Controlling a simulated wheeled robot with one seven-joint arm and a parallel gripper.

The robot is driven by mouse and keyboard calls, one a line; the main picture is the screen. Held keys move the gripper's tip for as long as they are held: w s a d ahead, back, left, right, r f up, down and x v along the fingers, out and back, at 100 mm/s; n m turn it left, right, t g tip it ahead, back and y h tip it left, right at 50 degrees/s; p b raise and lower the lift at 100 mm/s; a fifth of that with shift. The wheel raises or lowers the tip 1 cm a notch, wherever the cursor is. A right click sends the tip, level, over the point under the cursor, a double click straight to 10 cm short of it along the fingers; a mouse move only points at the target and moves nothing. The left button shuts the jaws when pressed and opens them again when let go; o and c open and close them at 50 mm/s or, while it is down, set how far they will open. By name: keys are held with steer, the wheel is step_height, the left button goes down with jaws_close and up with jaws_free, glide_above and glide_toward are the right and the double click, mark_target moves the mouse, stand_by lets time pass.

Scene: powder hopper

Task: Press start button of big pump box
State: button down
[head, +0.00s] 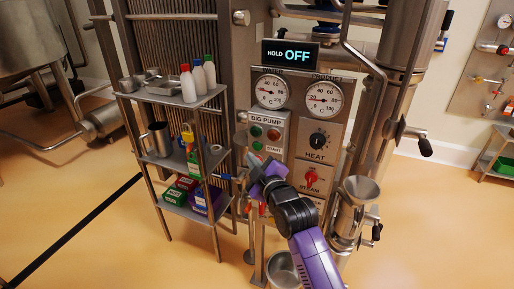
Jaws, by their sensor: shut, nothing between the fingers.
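The big pump box (282,127) is a grey panel below the left gauge, marked BIG PUMP. It has a few small red and green round buttons or lamps. My gripper (253,161) is purple with grey fingers, shut and empty. Its tips are just below the green button in the picture. I cannot tell whether they touch the panel. The gripper covers the area under the box.
A metal shelf (165,97) with bottles, a jug and small boxes stands close on the left. On the right are the HEAT knob (318,140), the red STEAM valve (310,178) and a steel funnel (360,190). A display (290,54) above reads HOLD OFF.

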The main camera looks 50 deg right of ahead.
steer(key=shift+w+d, duration=0.2)
steer(key=shift+d, duration=0.3)
steer(key=shift+w+d, duration=0.15)
steer(key=shift+d, duration=0.35)
steer(key=shift+d, duration=0.15)
stand_by(1.3)
steer(key=shift+w+d, duration=0.15)
steer(key=shift+d, duration=0.1)
steer(key=shift+w+d, duration=0.1)
steer(key=shift+d, duration=0.25)
stand_by(0.7)
steer(key=shift+a, duration=0.1)
steer(key=shift+s+a, duration=0.25)
steer(key=shift+a, duration=0.4)
steer(key=shift+a, duration=0.1)
steer(key=shift+s+a+p, duration=0.25)
steer(key=shift+s+a, duration=0.05)
steer(key=shift+a, duration=0.45)
steer(key=shift+s+a+p, duration=0.25)
steer(key=shift+s+a, duration=0.05)
steer(key=shift+a, duration=0.45)
steer(key=shift+s+a+p, duration=0.25)
steer(key=shift+s+a, duration=0.05)
steer(key=shift+a, duration=0.45)
